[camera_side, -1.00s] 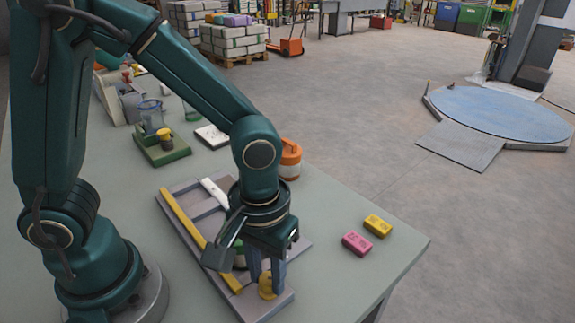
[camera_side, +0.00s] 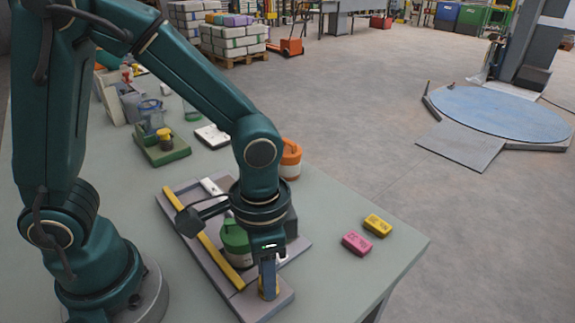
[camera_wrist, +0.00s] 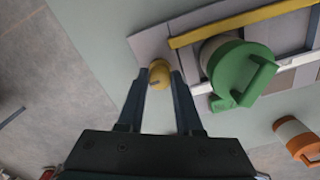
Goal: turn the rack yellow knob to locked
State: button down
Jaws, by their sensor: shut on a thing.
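The rack (camera_side: 187,240) is a grey tray on the table with a long yellow bar along its left side and a white bar. The small round yellow knob (camera_wrist: 159,71) sits on the bare end of the rack nearest the table's front edge. My gripper (camera_side: 268,287) points down over this end, its fingers closed around the knob. In the wrist view, the fingers flank the knob on its left and right, and a short dark mark shows on its face. In the side view the fingers hide most of the knob. I cannot read any locked marking.
A green-lidded jar (camera_side: 235,239) stands in the rack close beside my gripper. An orange-lidded jar (camera_side: 290,160) stands behind. A pink block (camera_side: 356,243) and a yellow block (camera_side: 378,225) lie to the right on otherwise clear table. A green fixture (camera_side: 163,151) stands further back.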

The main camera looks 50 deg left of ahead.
jog(key=shift+m, duration=0.3)
jog(key=c, duration=0.6)
grip_release()
jog(key=shift+r, duration=2.6)
jog(key=shift+s+a+r+n+t, duration=0.5)
jog(key=shift+a+r+n+t, duration=0.55)
jog(key=shift+a, duration=0.5)
jog(key=shift+s+a+r+n+t, duration=0.55)
jog(key=shift+a+r+n+t, duration=0.45)
jog(key=shift+a, duration=0.6)
jog(key=shift+s+a+r+n+t, duration=0.5)
jog(key=shift+a+r+n+t, duration=0.3)
jog(key=shift+a+r, duration=0.6)
